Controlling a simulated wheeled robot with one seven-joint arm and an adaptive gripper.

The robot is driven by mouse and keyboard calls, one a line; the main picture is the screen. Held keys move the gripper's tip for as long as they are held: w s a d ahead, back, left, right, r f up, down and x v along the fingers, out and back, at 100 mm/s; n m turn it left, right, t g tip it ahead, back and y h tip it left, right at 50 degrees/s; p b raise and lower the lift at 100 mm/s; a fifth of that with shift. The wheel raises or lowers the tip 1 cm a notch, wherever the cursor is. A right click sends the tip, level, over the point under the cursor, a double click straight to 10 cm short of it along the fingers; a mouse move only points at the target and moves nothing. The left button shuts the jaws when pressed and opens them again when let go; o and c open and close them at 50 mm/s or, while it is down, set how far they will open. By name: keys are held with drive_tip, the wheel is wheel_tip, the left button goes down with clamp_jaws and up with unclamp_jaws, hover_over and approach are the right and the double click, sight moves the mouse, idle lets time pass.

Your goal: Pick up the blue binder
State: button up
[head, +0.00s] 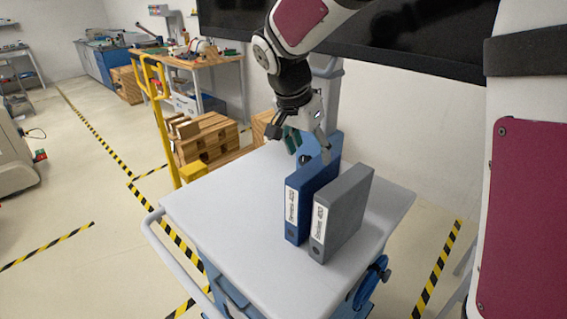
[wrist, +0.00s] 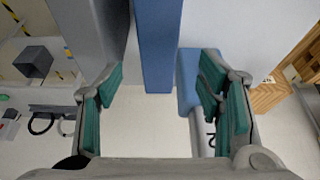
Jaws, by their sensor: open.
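The blue binder (head: 312,192) stands upright on the light cart top (head: 225,190), its labelled spine facing the head camera. A grey binder (head: 343,214) stands upright close to its right. My gripper (head: 309,152) is over the far end of the blue binder, fingers pointing down. In the wrist view the blue binder (wrist: 158,45) comes in from the top, between the two spread green-padded fingers (wrist: 158,82), with space visible on both sides. The grey binder (wrist: 88,30) is beside the left finger there, and whether they touch is unclear.
A yellow post (head: 160,120) stands left of the cart. Wooden crates (head: 205,138) and a workbench (head: 190,62) stand behind. A dark screen (head: 400,38) hangs on the wall behind my arm. The cart top left of the binders is clear.

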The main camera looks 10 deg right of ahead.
sight(314, 165)
drive_tip(key=x, duration=0.4)
drive_tip(key=shift+f, duration=0.2)
drive_tip(key=x, duration=0.5)
drive_tip(key=shift+d+f, duration=0.1)
drive_tip(key=shift+d, duration=0.05)
drive_tip(key=shift+d+f, duration=0.1)
drive_tip(key=shift+f, duration=0.3)
drive_tip(key=shift+f+p, duration=0.2)
drive_tip(key=shift+p, duration=0.15)
drive_tip(key=shift+w, duration=0.1)
clamp_jaws()
